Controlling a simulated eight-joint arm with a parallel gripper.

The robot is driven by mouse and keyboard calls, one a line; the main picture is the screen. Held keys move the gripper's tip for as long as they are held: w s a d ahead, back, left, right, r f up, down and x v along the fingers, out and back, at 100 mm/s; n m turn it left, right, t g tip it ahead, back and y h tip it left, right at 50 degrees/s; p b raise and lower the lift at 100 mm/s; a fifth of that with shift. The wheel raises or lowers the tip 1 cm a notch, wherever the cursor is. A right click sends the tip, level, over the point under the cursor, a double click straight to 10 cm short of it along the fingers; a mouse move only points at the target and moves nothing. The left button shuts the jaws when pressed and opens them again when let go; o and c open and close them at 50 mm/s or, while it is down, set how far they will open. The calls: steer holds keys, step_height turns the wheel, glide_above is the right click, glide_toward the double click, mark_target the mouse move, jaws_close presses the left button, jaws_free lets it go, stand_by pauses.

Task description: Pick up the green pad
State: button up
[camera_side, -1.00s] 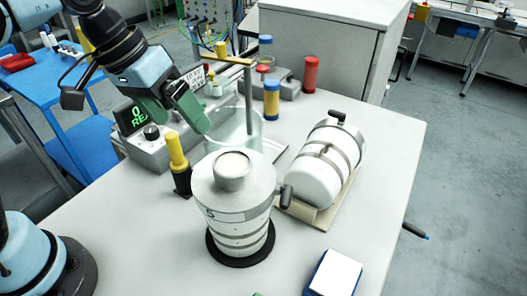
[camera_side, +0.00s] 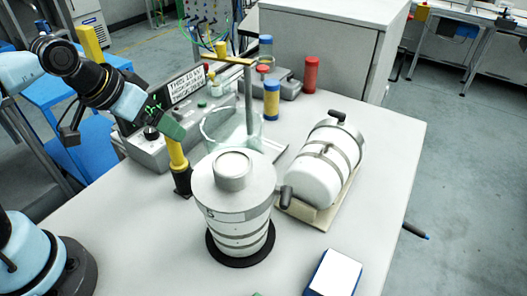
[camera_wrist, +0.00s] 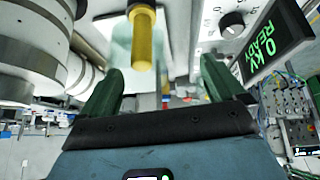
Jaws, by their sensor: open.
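My gripper (camera_side: 176,132) has green fingers and is at the left of the side view, above the table near the yellow-handled tool. In the wrist view my gripper (camera_wrist: 165,82) is open, its fingers apart with nothing held between them. A tiny green bit (camera_side: 257,294) shows at the bottom edge of the side view, cut off by the frame. I cannot tell whether it is the green pad. No whole green pad is visible in either view.
A white canister (camera_side: 235,215) stands mid-table, with a lying white cylinder (camera_side: 318,175) on its right. The yellow-handled tool (camera_side: 177,160) stands upright near my gripper. A glass beaker (camera_side: 222,130) is behind. A blue pad with a white top (camera_side: 335,273) lies at the front right.

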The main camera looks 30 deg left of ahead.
steer(key=shift+c, duration=0.8)
steer(key=shift+r, duration=0.15)
step_height(320, 180, up, 7)
steer(key=s+d+m+g+h, duration=0.1)
steer(key=d+m, duration=0.2)
steer(key=d, duration=0.2)
steer(key=s+d+m+g+h, duration=0.1)
steer(key=d+m, duration=0.2)
steer(key=d, duration=0.2)
steer(key=s+d+m+g+h, duration=0.1)
steer(key=d+m, duration=0.2)
steer(key=d, duration=0.2)
steer(key=shift+s+d+m, duration=0.35)
steer(key=shift+m, duration=0.05)
steer(key=s+d+m+g, duration=0.3)
steer(key=s+d+m, duration=0.5)
steer(key=s+d, duration=0.15)
steer(key=shift+h, duration=0.3)
steer(key=shift+a+f+x, duration=0.25)
steer(key=shift+a+x, duration=0.35)
steer(key=shift+x, duration=2.8)
steer(key=shift+a+f+x, duration=0.25)
steer(key=shift+a+x, duration=0.4)
steer(key=shift+x, duration=2.75)
steer(key=shift+a+f+x, duration=0.25)
steer(key=shift+a+x, duration=0.35)
steer(key=shift+x, duration=2.8)
steer(key=shift+s, duration=0.1)
steer(key=shift+c, duration=0.3)
